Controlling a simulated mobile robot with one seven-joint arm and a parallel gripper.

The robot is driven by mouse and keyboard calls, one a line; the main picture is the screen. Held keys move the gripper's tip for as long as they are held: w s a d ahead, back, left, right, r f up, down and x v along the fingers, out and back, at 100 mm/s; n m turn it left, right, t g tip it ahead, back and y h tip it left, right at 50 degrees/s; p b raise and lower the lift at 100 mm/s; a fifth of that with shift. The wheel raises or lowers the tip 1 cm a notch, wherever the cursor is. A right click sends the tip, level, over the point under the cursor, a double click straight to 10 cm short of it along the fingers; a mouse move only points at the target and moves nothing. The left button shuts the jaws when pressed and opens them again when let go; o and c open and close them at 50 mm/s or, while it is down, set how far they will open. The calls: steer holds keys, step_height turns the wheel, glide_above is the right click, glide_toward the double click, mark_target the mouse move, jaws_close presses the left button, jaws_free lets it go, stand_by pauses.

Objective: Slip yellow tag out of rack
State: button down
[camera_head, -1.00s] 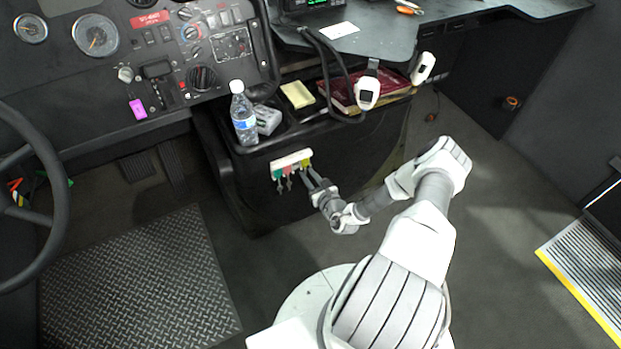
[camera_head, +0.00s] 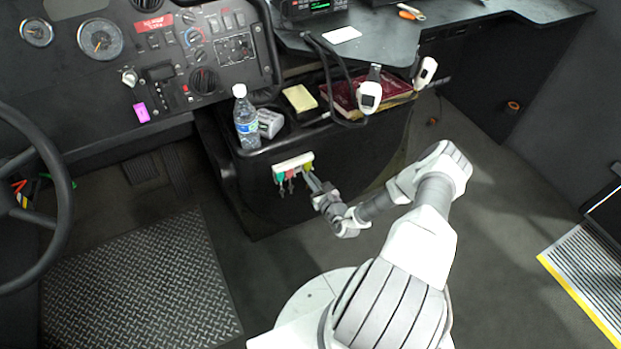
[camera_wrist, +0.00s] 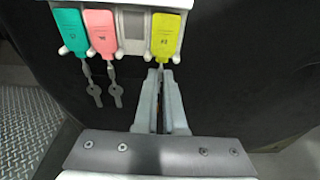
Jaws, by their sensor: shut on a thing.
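The yellow tag (camera_wrist: 166,36) hangs in the right part of the white rack (camera_wrist: 131,30) in the wrist view. It also shows in the head view (camera_head: 308,167), on the rack (camera_head: 293,161) fixed to the front of the black console. My gripper (camera_wrist: 160,78) is just below the yellow tag, its fingers close together and pointing up at it. It is shut on the key under the tag, which is mostly hidden between the fingers. In the head view my gripper (camera_head: 309,176) reaches the rack from the lower right.
A green tag (camera_wrist: 70,32) and a pink tag (camera_wrist: 101,32) hang left of the yellow one, each with a key below. A water bottle (camera_head: 246,118) stands on the console top.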

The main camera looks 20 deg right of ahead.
steer(key=shift+s, duration=0.2)
steer(key=shift+s+p, duration=0.55)
steer(key=shift+s, duration=0.5)
steer(key=shift+s+d+p, duration=0.15)
steer(key=shift+s+p, duration=0.85)
steer(key=shift+s, duration=1.95)
